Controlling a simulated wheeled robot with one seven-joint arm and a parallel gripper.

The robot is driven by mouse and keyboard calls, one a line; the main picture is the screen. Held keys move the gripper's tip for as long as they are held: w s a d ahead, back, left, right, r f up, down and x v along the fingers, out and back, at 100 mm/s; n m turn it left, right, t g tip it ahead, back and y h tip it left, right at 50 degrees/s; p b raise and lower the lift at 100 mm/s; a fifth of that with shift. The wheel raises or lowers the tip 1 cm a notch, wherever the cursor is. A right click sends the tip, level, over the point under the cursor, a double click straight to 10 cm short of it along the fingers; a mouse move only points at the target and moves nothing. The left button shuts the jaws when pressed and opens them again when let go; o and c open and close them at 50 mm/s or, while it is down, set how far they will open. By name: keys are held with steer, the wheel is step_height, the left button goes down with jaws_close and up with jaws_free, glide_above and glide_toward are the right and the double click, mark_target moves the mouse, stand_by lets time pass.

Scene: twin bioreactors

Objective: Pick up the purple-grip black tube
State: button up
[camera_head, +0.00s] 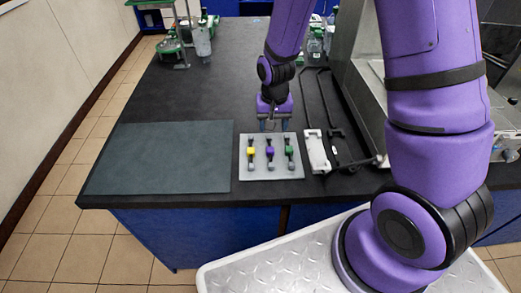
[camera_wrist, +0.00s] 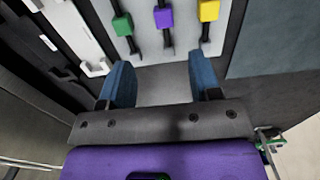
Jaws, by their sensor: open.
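The purple-grip black tube (camera_head: 270,153) lies on a light grey tray (camera_head: 290,172) near the table's front edge, between a yellow-grip tube (camera_head: 251,151) on its left and a green-grip tube (camera_head: 290,151) on its right. In the wrist view the purple grip (camera_wrist: 163,18) is at the top, above the gap between my fingers. My gripper (camera_head: 273,126) is over the tray's back edge, on the far side of the tubes. Its blue fingers are apart with nothing between them, as the wrist view (camera_wrist: 164,80) shows too. The height above the tray is hard to tell.
A dark flat mat (camera_head: 160,158) lies left of the tray. A white holder (camera_head: 317,152) and a black frame (camera_head: 345,135) stand close on the right, beside a metal unit. Bottles (camera_head: 202,42) stand at the back. The table's middle left is clear.

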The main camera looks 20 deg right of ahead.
mark_target(270, 148)
steer(key=shift+w+a+f, duration=0.1)
steer(key=shift+a+f, duration=0.05)
steer(key=shift+f, duration=2.45)
steer(key=shift+w+a+f, duration=0.1)
steer(key=shift+f, duration=2.45)
steer(key=shift+c, duration=0.2)
steer(key=c, duration=1)
